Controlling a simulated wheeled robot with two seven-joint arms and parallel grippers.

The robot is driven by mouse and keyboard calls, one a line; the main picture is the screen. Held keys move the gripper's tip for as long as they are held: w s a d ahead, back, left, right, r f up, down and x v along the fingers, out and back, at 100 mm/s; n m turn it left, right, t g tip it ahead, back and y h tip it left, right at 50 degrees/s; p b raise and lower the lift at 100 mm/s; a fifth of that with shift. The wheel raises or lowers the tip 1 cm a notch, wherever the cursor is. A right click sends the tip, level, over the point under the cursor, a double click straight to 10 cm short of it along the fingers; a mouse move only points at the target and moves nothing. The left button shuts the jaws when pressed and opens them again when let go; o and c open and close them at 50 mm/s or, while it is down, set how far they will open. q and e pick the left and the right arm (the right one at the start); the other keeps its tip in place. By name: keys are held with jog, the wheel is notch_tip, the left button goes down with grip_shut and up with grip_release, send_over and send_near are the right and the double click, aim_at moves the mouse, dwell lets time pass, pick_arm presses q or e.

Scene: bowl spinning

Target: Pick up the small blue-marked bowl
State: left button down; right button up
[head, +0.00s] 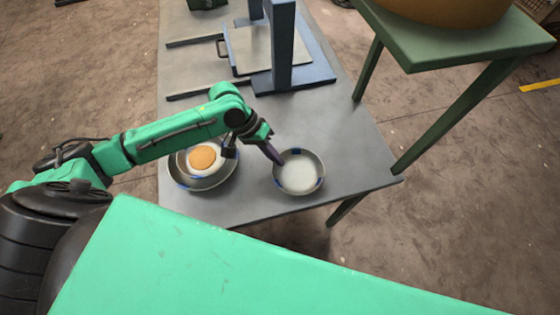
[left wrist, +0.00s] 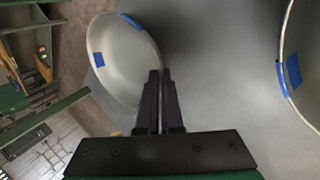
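The small bowl (head: 299,174) with blue marks on its rim stands near the front right of the grey table. It also shows in the left wrist view (left wrist: 125,62), at the upper left. My left gripper (head: 277,158) reaches down to the bowl's left rim. In the left wrist view its two dark fingers (left wrist: 162,85) are nearly together, one on each side of the rim, pinching the bowl's edge. I cannot tell whether the bowl is clear of the table. My right gripper is not in view.
A larger blue-marked bowl (head: 210,184), holding a smaller dish with an orange item (head: 201,158), stands close to the left. A blue frame (head: 283,50) and a flat plate are farther back on the table (head: 345,150). A green table (head: 460,45) stands at the right.

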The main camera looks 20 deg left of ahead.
pick_arm(q)
notch_tip(320, 180, up, 19)
jog(key=a+f+n, duration=0.1)
jog(key=a+f, duration=0.4)
jog(key=f, duration=0.4)
jog(key=shift+s+a+f+t, duration=0.2)
jog(key=shift+s+f+t, duration=0.1)
jog(key=shift+f, duration=0.1)
